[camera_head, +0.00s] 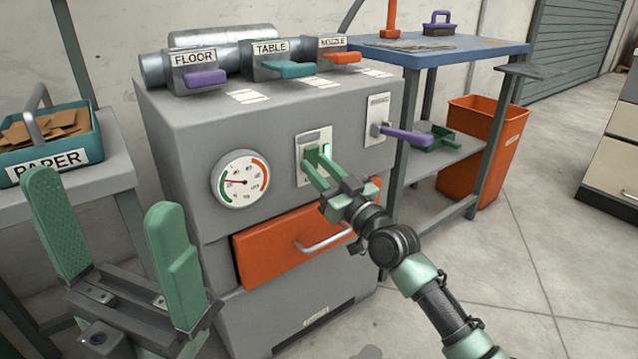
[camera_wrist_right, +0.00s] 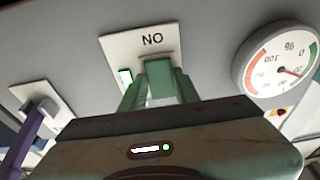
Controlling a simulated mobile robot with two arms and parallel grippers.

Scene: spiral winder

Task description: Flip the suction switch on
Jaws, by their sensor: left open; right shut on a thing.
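The suction switch plate (camera_head: 301,172) is pale and sits on the front of the grey machine, right of the round gauge. A green light (camera_head: 326,150) glows on it and also shows in the right wrist view (camera_wrist_right: 126,77). There the plate (camera_wrist_right: 118,48) bears the letters "NO", an inverted "ON". My right gripper (camera_head: 318,160) is at the plate, shut on the switch lever (camera_wrist_right: 160,80), which its fingers mostly hide. The lever's exact position is hard to tell. My left gripper (camera_head: 115,225) is open and empty at the lower left, away from the switch.
The gauge (camera_head: 240,181) is left of the switch. A purple lever (camera_head: 405,134) is on its right. An orange drawer (camera_head: 275,250) sits below, near my right arm. FLOOR, TABLE and NOZZLE levers line the top. A blue table (camera_head: 450,48) stands behind right.

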